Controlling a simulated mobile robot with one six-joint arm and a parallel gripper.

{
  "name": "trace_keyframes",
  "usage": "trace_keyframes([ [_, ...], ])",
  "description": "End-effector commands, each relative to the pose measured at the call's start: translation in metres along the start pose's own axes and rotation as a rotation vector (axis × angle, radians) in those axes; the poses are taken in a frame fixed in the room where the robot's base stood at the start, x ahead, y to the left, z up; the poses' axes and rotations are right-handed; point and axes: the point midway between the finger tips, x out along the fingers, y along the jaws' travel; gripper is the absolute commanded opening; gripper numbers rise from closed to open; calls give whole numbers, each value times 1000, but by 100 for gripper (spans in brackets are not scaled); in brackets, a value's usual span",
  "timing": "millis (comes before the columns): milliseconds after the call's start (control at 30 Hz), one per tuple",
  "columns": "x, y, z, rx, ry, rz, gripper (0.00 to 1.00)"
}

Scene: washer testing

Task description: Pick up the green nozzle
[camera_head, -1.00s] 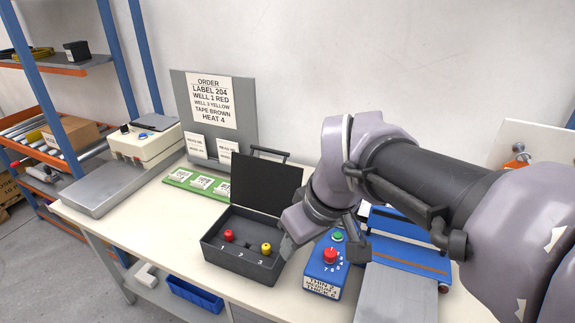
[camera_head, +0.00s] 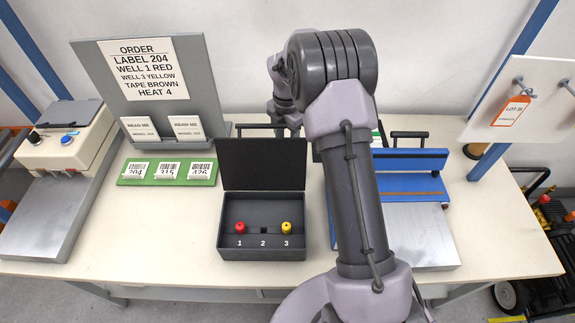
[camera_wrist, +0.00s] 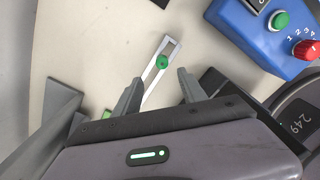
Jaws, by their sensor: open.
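The green nozzle (camera_wrist: 162,62) shows in the wrist view as a small round green piece on a pale, slotted metal strip (camera_wrist: 172,46) on the bench. My gripper (camera_wrist: 158,88) is open, its two fingers apart and empty. The nozzle lies just beyond the fingertips, roughly in line with the space between them. I cannot tell the height of the fingers above it. In the head view my arm hides the nozzle, and the fingers are not clear behind the black lid.
A blue control box (camera_wrist: 262,35) with a green button and red knob stands right of the nozzle. The open black case (camera_head: 262,250) holds a red nozzle (camera_head: 240,227) and a yellow nozzle (camera_head: 286,227); well 2 is empty. A grey order board (camera_head: 92,70) stands behind.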

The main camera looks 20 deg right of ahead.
Motion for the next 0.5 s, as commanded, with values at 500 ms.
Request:
trace_keyframes([
  [500, 81, -8, 3, 0, 1, 0, 49],
])
